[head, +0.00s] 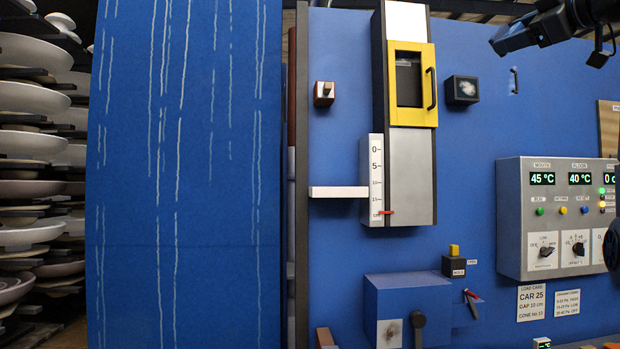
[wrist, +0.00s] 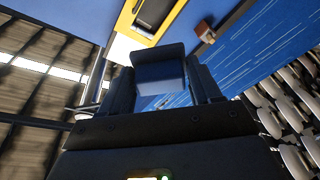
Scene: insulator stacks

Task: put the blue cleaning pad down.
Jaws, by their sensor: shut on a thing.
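My gripper (wrist: 160,84) shows in the wrist view with its two dark fingers on either side of a dark blue-grey block, which looks like the cleaning pad (wrist: 160,70). The fingers are shut on it. In the head view my gripper (head: 548,24) is at the top right, in front of the blue wall. The pad (head: 513,38) is at its left end, dark and partly shaded, tilted and held in the air. It looks apart from the wall fittings. The fingertips' contact with it is hard to make out in the head view.
A yellow-framed window (head: 427,84) with a handle is on the blue wall, beside a dark block with a pale patch (head: 462,89). A grey control panel (head: 556,225) is below my gripper. A white ledge (head: 338,192) juts out at left. Stacked insulators (head: 32,140) stand far left.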

